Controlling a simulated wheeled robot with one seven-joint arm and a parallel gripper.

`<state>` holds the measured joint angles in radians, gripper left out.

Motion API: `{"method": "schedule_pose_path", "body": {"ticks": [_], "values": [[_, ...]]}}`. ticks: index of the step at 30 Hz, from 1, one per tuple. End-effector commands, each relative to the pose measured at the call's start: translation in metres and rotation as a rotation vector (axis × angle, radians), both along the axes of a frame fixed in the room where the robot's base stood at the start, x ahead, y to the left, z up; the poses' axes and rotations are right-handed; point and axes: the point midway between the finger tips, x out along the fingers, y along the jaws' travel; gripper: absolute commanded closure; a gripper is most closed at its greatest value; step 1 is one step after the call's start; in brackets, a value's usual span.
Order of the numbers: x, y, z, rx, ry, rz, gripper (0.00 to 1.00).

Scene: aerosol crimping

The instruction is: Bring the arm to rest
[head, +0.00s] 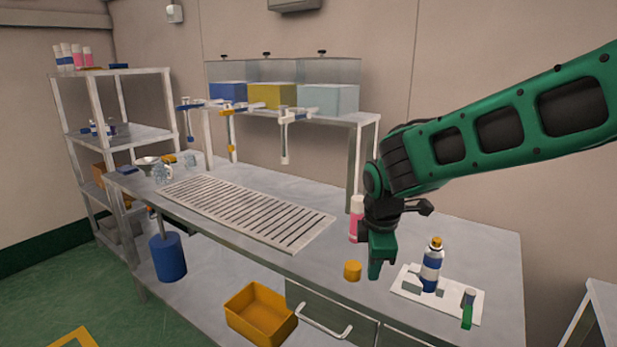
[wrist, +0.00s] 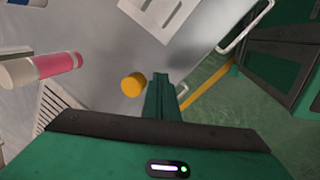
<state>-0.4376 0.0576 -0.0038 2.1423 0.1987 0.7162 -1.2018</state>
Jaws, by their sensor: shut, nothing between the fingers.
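My green arm reaches in from the right in the head view. My gripper (head: 376,275) points down above the front part of the bench (head: 480,245), with its fingers together and nothing between them. In the wrist view the gripper (wrist: 160,78) also shows as closed green fingers. A pink and white can (head: 355,222) stands just behind and left of the gripper. An orange cap (head: 352,271) lies on the bench just left of the fingertips, apart from them. A blue and white can with an orange top (head: 432,264) stands on a white plate (head: 408,290) to the right.
A small green-handled item (head: 468,310) sits at the plate's right end. A slatted rack (head: 245,212) lies along the bench's middle. Blue, yellow and pale bins (head: 270,96) stand on a raised shelf behind. A yellow tray (head: 262,312) sits below the bench front. The right rear bench is clear.

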Motion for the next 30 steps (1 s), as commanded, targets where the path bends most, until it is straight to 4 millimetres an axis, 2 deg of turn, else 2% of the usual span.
{"method": "schedule_pose_path", "body": {"ticks": [1, 6, 12, 22, 26, 30], "values": [[-0.008, -0.021, 0.007, 0.038, -0.017, -0.120, 1.00], [-0.039, -0.073, 0.020, 0.175, -0.066, -0.531, 1.00], [-0.078, -0.116, 0.027, 0.327, -0.113, -0.957, 1.00], [-0.128, -0.156, 0.025, 0.503, -0.154, -1.445, 1.00], [-0.162, -0.196, 0.018, 0.432, -0.108, -1.588, 1.00], [-0.208, -0.231, 0.013, 0.366, -0.041, -1.759, 1.00]]}}
